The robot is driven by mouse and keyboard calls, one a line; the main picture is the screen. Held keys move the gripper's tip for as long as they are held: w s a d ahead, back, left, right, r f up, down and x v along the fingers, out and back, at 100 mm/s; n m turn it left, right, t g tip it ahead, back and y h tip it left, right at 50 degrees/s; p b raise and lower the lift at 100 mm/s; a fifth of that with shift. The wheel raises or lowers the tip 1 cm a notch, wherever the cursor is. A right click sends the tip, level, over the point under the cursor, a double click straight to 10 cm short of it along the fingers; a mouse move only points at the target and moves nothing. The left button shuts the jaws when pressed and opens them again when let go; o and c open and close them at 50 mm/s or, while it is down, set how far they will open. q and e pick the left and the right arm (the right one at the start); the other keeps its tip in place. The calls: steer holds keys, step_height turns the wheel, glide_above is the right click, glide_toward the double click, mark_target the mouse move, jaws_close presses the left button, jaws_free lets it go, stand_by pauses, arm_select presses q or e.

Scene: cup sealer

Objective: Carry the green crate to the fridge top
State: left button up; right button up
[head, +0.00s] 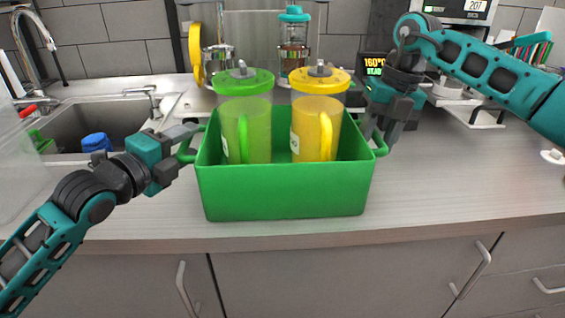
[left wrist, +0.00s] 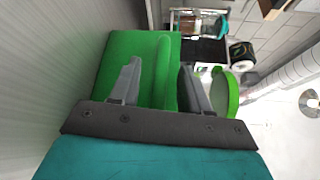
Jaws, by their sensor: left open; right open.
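The green crate (head: 285,195) stands on the counter near its front edge. A green-lidded pitcher (head: 246,135) and a yellow-lidded pitcher (head: 316,130) stand upright inside it. My left gripper (head: 190,140) is open at the crate's left handle. In the left wrist view its fingers (left wrist: 160,88) are spread on either side of the green handle bar, with the crate wall (left wrist: 115,65) beyond. My right gripper (head: 378,132) is open at the crate's right handle (head: 381,147); whether its fingers straddle the handle is hard to tell. The fridge is not visible.
A sink (head: 90,125) with a blue item (head: 97,142) lies left of the crate. A blender-like jar (head: 293,45) and a yellow-handled machine (head: 197,55) stand behind. The counter (head: 470,180) right of the crate is largely clear. Drawers are below the front edge.

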arm_select(q)
steer(key=shift+w+d, duration=0.1)
steer(key=shift+w, duration=0.05)
arm_select(e)
steer(key=shift+f, duration=0.15)
arm_select(q)
jaws_close()
arm_select(e)
jaws_close()
arm_select(q)
steer(key=shift+r, duration=0.3)
arm_select(e)
steer(key=shift+w+r, duration=0.15)
steer(key=shift+r, duration=0.15)
